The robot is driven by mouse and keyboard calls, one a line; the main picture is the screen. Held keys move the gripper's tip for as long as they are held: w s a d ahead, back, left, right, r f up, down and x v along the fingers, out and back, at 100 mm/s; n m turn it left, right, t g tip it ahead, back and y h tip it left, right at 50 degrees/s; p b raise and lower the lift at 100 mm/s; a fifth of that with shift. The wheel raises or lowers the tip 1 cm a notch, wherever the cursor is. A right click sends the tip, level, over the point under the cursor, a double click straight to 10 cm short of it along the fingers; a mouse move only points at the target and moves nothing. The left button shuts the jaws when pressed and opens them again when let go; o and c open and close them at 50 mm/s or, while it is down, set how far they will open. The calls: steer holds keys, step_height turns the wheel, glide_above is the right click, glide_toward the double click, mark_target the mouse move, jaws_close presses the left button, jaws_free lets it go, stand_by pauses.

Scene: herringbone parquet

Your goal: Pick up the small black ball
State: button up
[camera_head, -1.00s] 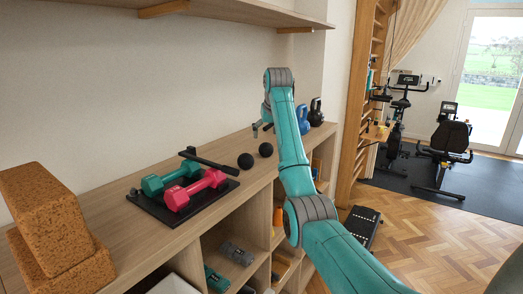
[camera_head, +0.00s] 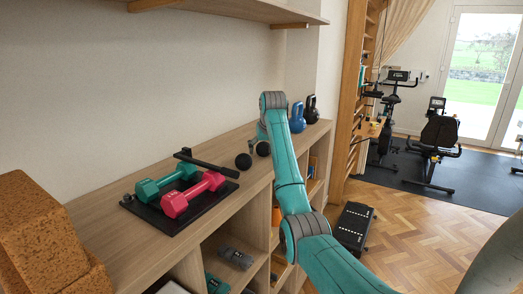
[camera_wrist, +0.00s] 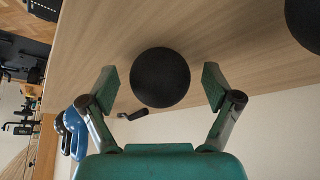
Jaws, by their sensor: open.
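Two black balls lie on the wooden shelf top, between the dumbbells and the kettlebells. One ball (camera_head: 263,149) is nearer the kettlebells, partly beside my arm; the other ball (camera_head: 243,161) is nearer the dumbbells. In the wrist view, one black ball (camera_wrist: 160,77) shows between the two spread fingers of my gripper (camera_wrist: 160,80), with a gap on each side. It seems to be the one nearer the kettlebells. The other ball (camera_wrist: 305,22) is cut off at the upper right. My gripper is open and empty; in the head view my arm mostly hides it.
A tray (camera_head: 160,217) with a teal dumbbell (camera_head: 166,181) and a red dumbbell (camera_head: 193,194) lies left of the balls. Blue (camera_head: 297,118) and black (camera_head: 311,110) kettlebells stand to the right. Cork blocks (camera_head: 38,235) stand at the near left. The wall is close behind.

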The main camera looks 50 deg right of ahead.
mark_target(264, 143)
jaws_close()
step_height(264, 143, up, 10)
steer(key=shift+r, duration=0.1)
stand_by(0.5)
